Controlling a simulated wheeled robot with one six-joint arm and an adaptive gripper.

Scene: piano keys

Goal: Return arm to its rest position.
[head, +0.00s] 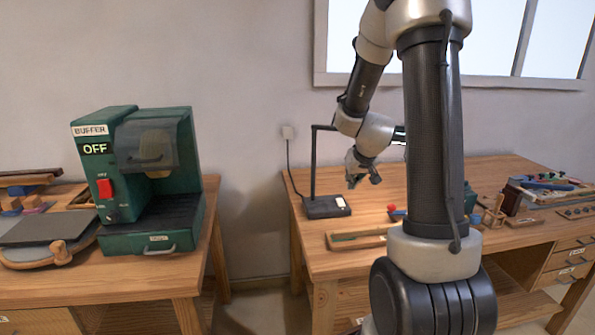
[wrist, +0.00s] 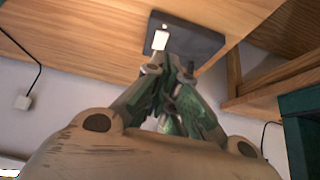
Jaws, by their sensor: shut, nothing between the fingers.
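My gripper (head: 364,180) is in the head view, held in the air above the right workbench (head: 390,185), close to a black desk lamp (head: 326,206). It points down and its fingers are together with nothing between them. In the wrist view the fingers of my gripper (wrist: 172,75) show from close up. Beyond them is the dark lamp base (wrist: 190,42) with its small white switch (wrist: 160,40). I cannot tell whether the fingertips touch the base, but in the head view they look apart from it.
A green buffer machine (head: 150,180) labelled OFF stands on the left workbench (head: 150,280). A gap separates the benches. The right bench carries a wooden tray (head: 358,240) at its front and several tools (head: 545,185) at the right. A window (head: 490,40) is behind.

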